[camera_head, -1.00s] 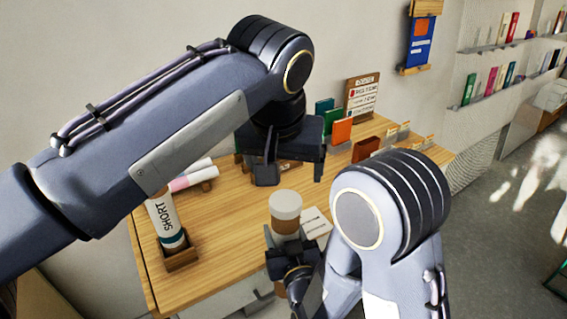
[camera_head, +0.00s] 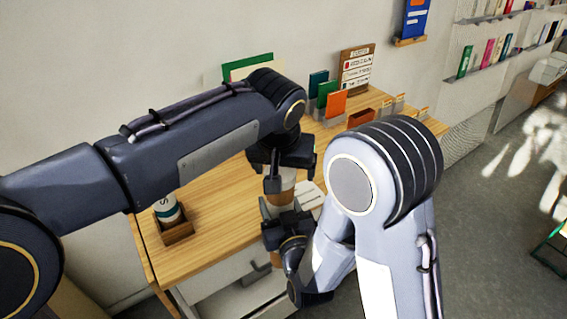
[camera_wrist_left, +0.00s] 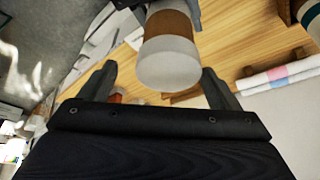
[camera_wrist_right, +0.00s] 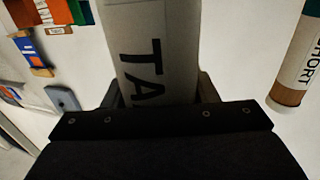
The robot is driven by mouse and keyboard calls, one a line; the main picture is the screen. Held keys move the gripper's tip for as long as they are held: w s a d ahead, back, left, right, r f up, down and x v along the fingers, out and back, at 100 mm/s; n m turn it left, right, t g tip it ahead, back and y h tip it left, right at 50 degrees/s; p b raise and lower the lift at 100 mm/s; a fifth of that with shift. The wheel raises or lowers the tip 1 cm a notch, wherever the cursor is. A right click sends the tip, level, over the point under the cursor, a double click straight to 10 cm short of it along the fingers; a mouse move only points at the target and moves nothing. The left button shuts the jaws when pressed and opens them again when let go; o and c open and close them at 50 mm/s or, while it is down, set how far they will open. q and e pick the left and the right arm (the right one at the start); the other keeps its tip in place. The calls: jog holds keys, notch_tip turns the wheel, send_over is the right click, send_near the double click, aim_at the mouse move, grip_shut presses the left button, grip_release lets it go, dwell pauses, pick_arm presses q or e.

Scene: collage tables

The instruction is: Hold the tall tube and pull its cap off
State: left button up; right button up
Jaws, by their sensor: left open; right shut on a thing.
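My right gripper (camera_head: 285,228) is shut on the tube's body below the brown band. In the right wrist view, the tube (camera_wrist_right: 155,55) shows the letters "TA" between the fingers.
A short tube (camera_head: 168,208) stands in a wooden holder (camera_head: 176,234) at the table's left. Coloured cards (camera_head: 327,97) and a sign (camera_head: 356,68) stand at the back. A white card (camera_head: 309,197) lies just right of the tube.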

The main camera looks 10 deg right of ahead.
pick_arm(q)
jog(key=c, duration=1.2)
jog(key=shift+o, duration=0.2)
jog(key=shift+r, duration=0.2)
jog(key=shift+r, duration=1.05)
jog(key=shift+a, duration=0.1)
